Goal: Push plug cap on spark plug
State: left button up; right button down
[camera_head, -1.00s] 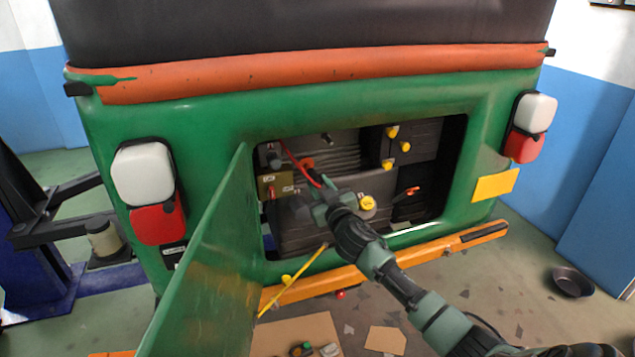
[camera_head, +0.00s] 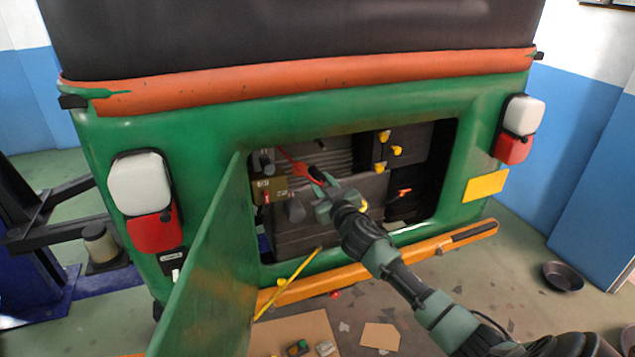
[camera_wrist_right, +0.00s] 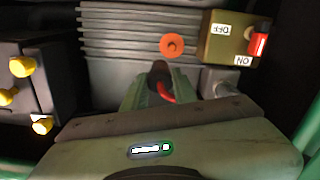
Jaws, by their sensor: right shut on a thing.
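My right gripper (camera_head: 322,189) reaches into the open engine bay. It is shut on the dark plug cap (camera_head: 317,174), from which a red cable (camera_head: 295,163) runs up and left. In the right wrist view the cap (camera_wrist_right: 160,74) sits between the fingers (camera_wrist_right: 160,95), with red cable showing. An orange-red disc with a dark centre (camera_wrist_right: 172,46) lies beyond the cap, apart from it in the picture, on the ribbed engine block (camera_wrist_right: 130,25). I cannot tell for sure which part is the spark plug. My left gripper is not in view.
A box with an ON/OFF switch (camera_wrist_right: 228,38) stands beside the ribbed block. Yellow caps (camera_head: 381,152) sit at the bay's right. The open green door (camera_head: 205,265) stands left of my arm. An orange bumper (camera_head: 430,245) runs below the opening.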

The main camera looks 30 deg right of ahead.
jog(key=p, duration=0.5)
send_near(325, 149)
dwell(0.5)
jog(key=shift+b+x, duration=0.75)
jog(key=shift+x, duration=2.45)
dwell(2.9)
jog(key=c, duration=1)
grip_release()
jog(key=shift+c, duration=0.2)
